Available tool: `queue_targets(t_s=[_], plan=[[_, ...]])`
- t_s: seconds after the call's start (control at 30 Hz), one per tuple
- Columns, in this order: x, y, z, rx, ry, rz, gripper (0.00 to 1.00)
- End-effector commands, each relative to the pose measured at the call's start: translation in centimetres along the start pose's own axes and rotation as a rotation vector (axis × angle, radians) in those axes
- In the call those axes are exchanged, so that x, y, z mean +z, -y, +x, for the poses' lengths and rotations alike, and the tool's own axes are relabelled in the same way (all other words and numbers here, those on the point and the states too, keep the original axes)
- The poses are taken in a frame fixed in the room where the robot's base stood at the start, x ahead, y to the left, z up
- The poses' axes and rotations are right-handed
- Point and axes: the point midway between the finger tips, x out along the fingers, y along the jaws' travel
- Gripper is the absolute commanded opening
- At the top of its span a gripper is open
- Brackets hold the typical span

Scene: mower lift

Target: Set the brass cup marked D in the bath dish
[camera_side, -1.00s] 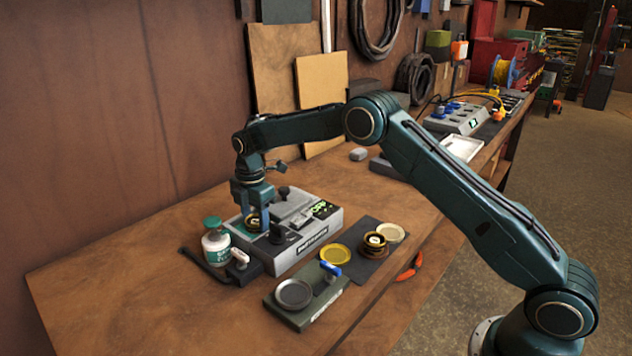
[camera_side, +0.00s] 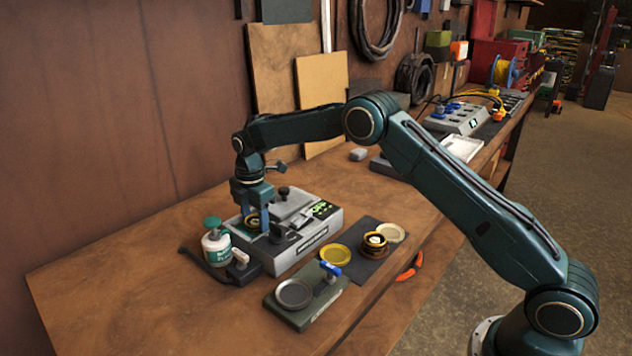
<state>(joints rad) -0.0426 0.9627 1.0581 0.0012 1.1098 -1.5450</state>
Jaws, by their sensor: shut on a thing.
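My gripper (camera_side: 257,220) points down over the left end of the grey bench instrument (camera_side: 307,247). It is shut on a brass cup (camera_side: 252,221), low at the instrument's top; the fingers hide part of the cup, and I cannot tell whether it touches the surface below. Its marking is too small to read. Another brass cup (camera_side: 374,240) with a pale top stands on the dark mat. A round grey dish (camera_side: 293,293) sits on a dark green base with a blue handle (camera_side: 330,268). I cannot tell for certain which part is the bath dish.
A yellow dish (camera_side: 335,255) and a cream dish (camera_side: 390,232) lie near the mat (camera_side: 369,266). A white jar (camera_side: 215,246) with a green top stands just left of the instrument. The front left of the bench (camera_side: 150,290) is clear.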

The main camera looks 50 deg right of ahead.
Motion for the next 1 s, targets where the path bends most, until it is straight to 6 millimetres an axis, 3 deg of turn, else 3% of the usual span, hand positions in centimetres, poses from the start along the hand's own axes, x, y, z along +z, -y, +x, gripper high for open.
queue_targets(t_s=[0.9,0.93,1.0], plan=[[0.0,0.0,1.2,0.000,0.000,0.000,0.24],[0.0,0.0,1.2,0.000,0.000,0.000,0.49],[0.0,0.0,1.2,0.000,0.000,0.000,0.56]])
